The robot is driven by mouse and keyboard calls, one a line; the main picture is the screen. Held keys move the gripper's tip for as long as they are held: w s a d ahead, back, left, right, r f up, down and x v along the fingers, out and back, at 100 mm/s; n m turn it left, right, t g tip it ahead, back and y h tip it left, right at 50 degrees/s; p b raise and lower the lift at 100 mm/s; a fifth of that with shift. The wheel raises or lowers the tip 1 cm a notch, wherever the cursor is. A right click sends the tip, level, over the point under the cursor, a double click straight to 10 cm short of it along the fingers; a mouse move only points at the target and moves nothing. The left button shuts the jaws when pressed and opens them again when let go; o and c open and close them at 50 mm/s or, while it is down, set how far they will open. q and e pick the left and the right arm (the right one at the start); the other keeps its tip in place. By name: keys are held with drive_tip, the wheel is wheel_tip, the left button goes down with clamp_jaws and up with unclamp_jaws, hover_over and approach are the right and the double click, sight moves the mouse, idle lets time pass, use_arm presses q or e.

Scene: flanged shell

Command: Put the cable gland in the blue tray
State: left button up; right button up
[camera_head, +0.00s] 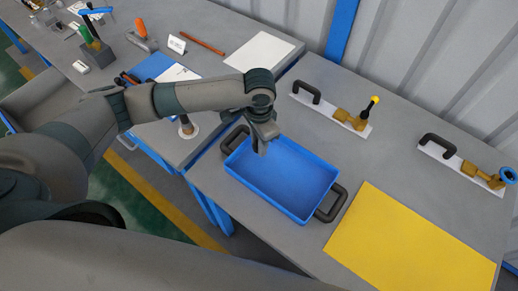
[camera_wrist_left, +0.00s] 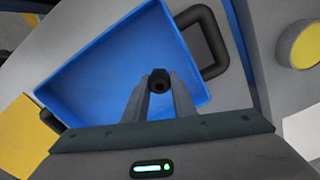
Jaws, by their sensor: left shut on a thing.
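The blue tray (camera_head: 285,185) stands on the grey table, with a dark handle at each end. It also shows in the left wrist view (camera_wrist_left: 85,65). My left gripper (camera_head: 261,146) is over the tray's far left part, pointing down. In the left wrist view its fingers (camera_wrist_left: 159,90) are shut on a small dark ring-ended piece, which looks like the cable gland (camera_wrist_left: 159,82). The piece is seen end-on against the tray; its height above the tray floor is hard to tell. In the head view the gripper hides it. My right gripper is in neither view.
A yellow mat (camera_head: 410,245) lies right of the tray. Two white plates with black handles and brass fittings (camera_head: 335,110) (camera_head: 465,170) lie behind. The left table holds a white sheet (camera_head: 260,51), a blue sheet (camera_head: 151,66) and tools. A corrugated wall stands behind.

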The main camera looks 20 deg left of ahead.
use_arm(q)
drive_tip(key=shift+f+p, duration=0.8)
drive_tip(key=shift+f, duration=1.2)
drive_tip(key=o, duration=1)
drive_tip(key=shift+f, duration=0.15)
drive_tip(key=shift+o, duration=0.2)
wheel_tip(320, 180, up, 11)
drive_tip(key=b, duration=0.3)
drive_tip(key=shift+r+b, duration=0.3)
drive_tip(key=shift+r, duration=0.4)
